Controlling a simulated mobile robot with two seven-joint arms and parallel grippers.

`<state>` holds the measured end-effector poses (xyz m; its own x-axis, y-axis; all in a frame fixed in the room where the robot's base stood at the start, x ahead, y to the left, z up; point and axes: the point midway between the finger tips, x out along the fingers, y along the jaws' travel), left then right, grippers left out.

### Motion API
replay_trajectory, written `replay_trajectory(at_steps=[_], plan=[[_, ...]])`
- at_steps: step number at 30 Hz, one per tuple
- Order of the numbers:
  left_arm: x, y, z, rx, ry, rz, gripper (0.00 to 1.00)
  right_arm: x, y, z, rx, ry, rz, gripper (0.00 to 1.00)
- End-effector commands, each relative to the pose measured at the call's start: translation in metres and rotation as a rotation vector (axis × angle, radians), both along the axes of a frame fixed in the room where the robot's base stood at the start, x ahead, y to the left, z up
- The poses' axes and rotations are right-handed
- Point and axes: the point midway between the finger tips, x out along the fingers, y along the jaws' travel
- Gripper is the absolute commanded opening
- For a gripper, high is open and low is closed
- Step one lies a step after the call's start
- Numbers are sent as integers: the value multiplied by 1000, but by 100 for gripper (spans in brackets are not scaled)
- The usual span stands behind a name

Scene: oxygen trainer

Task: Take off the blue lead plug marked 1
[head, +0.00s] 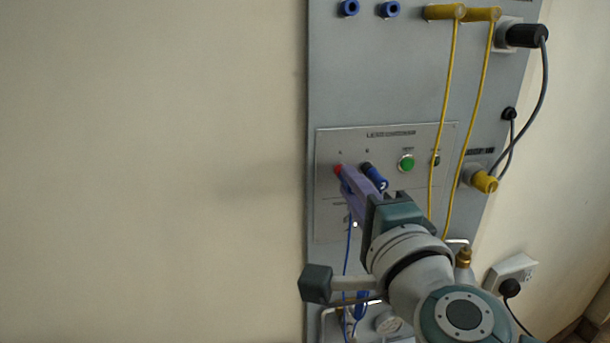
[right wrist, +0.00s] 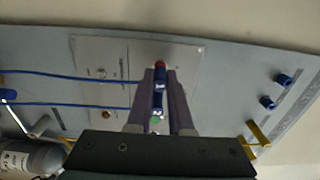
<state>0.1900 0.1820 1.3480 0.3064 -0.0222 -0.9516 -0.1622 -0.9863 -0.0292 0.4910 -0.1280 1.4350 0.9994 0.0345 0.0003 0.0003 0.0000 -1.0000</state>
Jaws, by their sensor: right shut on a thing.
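My right gripper (head: 352,186) reaches the panel with its purple fingers at the red socket (head: 338,169). In the right wrist view, the fingers (right wrist: 159,78) are shut on a blue plug (right wrist: 160,74) directly in front of the red socket (right wrist: 160,64). I cannot tell whether this plug is still seated; its number is not readable. A second blue plug (head: 375,178) with a white mark sits just right of the fingers, in a dark socket; it also shows between the fingers in the wrist view (right wrist: 157,101). My left gripper is not in view.
A blue lead (head: 347,243) hangs below the gripper. A green button (head: 406,163) is to the right on the grey panel (head: 385,75). Two yellow leads (head: 447,100) hang across the panel's right side. Blank wall lies to the left.

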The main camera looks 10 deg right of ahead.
Motion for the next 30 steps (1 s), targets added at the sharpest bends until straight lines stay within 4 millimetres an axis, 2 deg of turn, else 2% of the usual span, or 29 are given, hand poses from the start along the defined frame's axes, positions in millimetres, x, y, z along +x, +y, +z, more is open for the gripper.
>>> replay_trajectory(at_steps=[5,30], plan=[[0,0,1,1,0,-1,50,-2,0,0,0,2,-1,0],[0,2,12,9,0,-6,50,-39,-2,0,0,2,0,0]])
